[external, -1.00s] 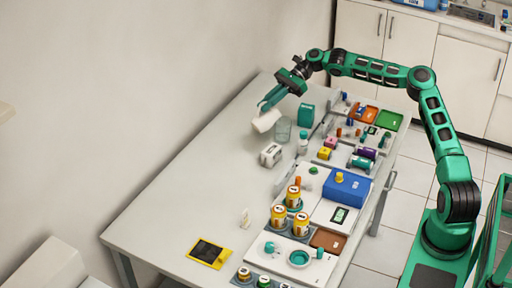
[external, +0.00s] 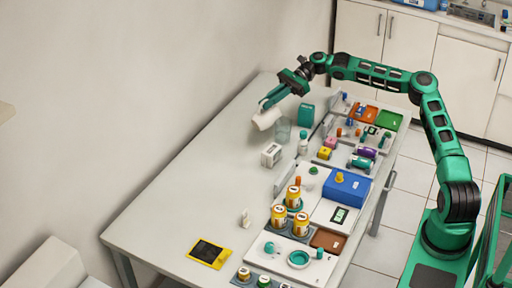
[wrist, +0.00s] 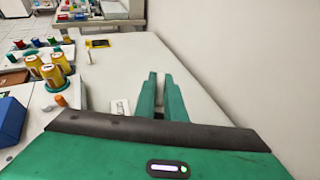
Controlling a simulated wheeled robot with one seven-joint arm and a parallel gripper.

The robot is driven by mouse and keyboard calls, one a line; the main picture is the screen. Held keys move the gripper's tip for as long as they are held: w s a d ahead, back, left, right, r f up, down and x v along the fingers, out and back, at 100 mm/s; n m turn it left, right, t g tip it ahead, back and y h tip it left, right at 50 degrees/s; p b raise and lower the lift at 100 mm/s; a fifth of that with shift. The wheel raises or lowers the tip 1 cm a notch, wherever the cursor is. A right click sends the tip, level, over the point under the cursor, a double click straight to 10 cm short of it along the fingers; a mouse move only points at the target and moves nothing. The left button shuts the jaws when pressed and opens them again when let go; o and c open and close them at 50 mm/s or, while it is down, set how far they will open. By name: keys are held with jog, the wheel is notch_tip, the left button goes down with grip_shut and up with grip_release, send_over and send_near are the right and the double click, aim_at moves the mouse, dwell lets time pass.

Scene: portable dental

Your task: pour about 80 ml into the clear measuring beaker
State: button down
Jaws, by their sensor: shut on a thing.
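My gripper (external: 266,103) is shut on a white container (external: 264,119), which it holds tilted over the far part of the table. The clear measuring beaker (external: 283,133) stands upright on the table, just right of and slightly below the white container in the external view. Whether any liquid is flowing or inside the beaker is too small to tell. In the wrist view the two green fingers of my gripper (wrist: 160,78) point forward along the table; the held container is mostly hidden there and the beaker cannot be made out.
A teal box (external: 306,115) and a white bottle with a teal cap (external: 303,144) stand right of the beaker. A white box with a dark label (external: 271,155) stands in front. Trays of supplies line the right edge. The left side of the table is largely clear.

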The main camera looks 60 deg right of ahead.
aim_at(260, 112)
jog(key=shift+s+d+f+y+b, duration=0.1)
jog(key=shift+s+d+y+b, duration=0.25)
jog(key=shift+d, duration=0.25)
jog(key=shift+w+a+r, duration=0.3)
jog(key=shift+w+a, duration=0.1)
jog(key=shift+a, duration=0.3)
jog(key=h, duration=0.1)
jog(key=a+f+g+h, duration=0.1)
jog(key=h, duration=0.1)
jog(key=shift+w+a+f, duration=0.25)
jog(key=shift+w+a, duration=0.05)
jog(key=shift+w, duration=0.1)
jog(key=shift+a+f+h, duration=0.1)
jog(key=shift+f+h, duration=0.2)
jog(key=shift+h, duration=0.05)
jog(key=shift+w+a+f+g+h, duration=0.25)
jog(key=shift+a+f+g+h, duration=0.15)
jog(key=shift+g+h, duration=0.1)
jog(key=shift+w+a+f+g+h+p, duration=0.25)
jog(key=shift+a+f+g+h+p, duration=0.15)
jog(key=shift+f+h, duration=0.3)
dwell(0.4)
